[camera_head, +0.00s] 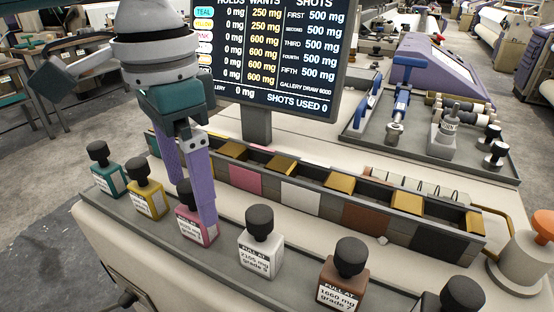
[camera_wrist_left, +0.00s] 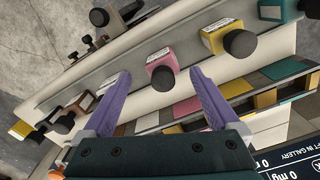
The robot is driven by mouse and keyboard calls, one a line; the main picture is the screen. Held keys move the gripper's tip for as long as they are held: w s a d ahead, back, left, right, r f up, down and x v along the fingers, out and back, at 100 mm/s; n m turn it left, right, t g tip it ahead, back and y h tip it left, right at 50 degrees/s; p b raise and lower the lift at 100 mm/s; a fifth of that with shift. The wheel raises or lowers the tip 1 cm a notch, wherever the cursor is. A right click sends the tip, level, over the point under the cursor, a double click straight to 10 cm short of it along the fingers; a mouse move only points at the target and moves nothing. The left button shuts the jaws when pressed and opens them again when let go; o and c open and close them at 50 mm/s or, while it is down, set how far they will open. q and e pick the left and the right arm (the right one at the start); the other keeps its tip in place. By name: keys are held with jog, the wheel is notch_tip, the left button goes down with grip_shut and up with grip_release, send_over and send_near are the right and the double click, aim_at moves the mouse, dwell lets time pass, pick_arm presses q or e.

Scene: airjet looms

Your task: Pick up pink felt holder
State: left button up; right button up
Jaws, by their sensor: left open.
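The pink felt holder (camera_head: 186,225), a small pink block with a white label and a dark round knob, stands in a row on the front rail. My left gripper (camera_head: 190,206) is open, its two purple fingers pointing down at the pink holder. One finger hides part of the holder in the head view. In the left wrist view the pink holder (camera_wrist_left: 163,65) lies between and just beyond the two fingertips (camera_wrist_left: 160,74), with nothing held. I cannot tell whether a finger touches it. My right gripper is not in view.
Teal (camera_head: 108,179), yellow (camera_head: 148,202), white (camera_head: 260,257) and brown (camera_head: 340,287) holders stand close along the same rail. Behind runs a long divided bin (camera_head: 330,205) with coloured panels. A dark screen (camera_head: 270,50) stands behind it. A tool tray (camera_head: 440,150) lies at right.

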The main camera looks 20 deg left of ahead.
aim_at(194, 207)
pick_arm(q)
notch_tip(194, 207, down, 5)
jog(key=shift+w+a+r+b, duration=0.1)
jog(key=shift+b, duration=0.25)
jog(key=shift+c, duration=0.2)
jog(key=c, duration=1.4)
jog(key=shift+r, duration=0.15)
jog(key=shift+c, duration=0.2)
